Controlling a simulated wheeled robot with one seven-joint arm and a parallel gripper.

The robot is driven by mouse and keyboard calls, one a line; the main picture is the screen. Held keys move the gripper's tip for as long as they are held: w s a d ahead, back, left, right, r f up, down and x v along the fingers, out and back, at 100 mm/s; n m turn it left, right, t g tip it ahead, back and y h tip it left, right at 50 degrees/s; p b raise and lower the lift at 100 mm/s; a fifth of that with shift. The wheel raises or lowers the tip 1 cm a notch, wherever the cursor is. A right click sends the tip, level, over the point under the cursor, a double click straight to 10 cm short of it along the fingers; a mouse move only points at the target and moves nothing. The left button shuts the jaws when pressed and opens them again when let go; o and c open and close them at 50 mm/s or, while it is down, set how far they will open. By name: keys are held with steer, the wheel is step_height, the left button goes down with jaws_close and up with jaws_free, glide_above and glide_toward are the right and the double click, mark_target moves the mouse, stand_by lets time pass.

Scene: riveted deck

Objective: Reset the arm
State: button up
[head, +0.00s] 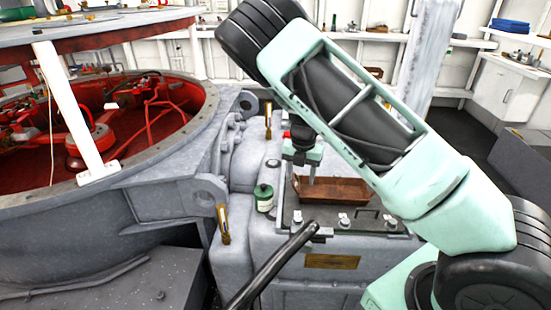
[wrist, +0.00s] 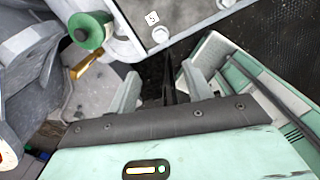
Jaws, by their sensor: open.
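My gripper (wrist: 160,72) shows in the wrist view with its two pale fingers standing apart. I see nothing held between them. A narrow dark strip shows beyond the gap. In the head view my mint-green arm crosses from the upper middle to the lower right, bent at its black joints.
A green-capped canister (head: 264,197) stands beside a grey machine block; it also shows in the wrist view (wrist: 88,32). A brown tray (head: 335,190) lies on the block. A large round housing (head: 150,195) with red innards fills the left. Shelves line the back wall.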

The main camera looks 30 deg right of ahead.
steer(key=s+a+r+n+g+y, duration=0.1)
steer(key=s+a+r+n, duration=0.2)
steer(key=s+a+n, duration=0.35)
steer(key=s+a+r+n+y, duration=0.1)
steer(key=s+a+r+n, duration=0.2)
steer(key=a+n, duration=0.65)
steer(key=s+a+r+n+g+y, duration=0.1)
steer(key=s+a+r+n, duration=0.4)
steer(key=n, duration=0.5)
steer(key=s+a+r+n+t+h, duration=0.1)
steer(key=s+a+r+n, duration=0.1)
steer(key=s+n, duration=0.6)
steer(key=s+a+r+n+t+h, duration=0.1)
steer(key=s+a+r+n, duration=0.2)
steer(key=s+n, duration=0.6)
steer(key=r+n, duration=0.1)
steer(key=n, duration=0.9)
steer(key=shift+a+r+n, duration=0.15)
steer(key=shift+a+n, duration=0.15)
steer(key=shift+n, duration=0.1)
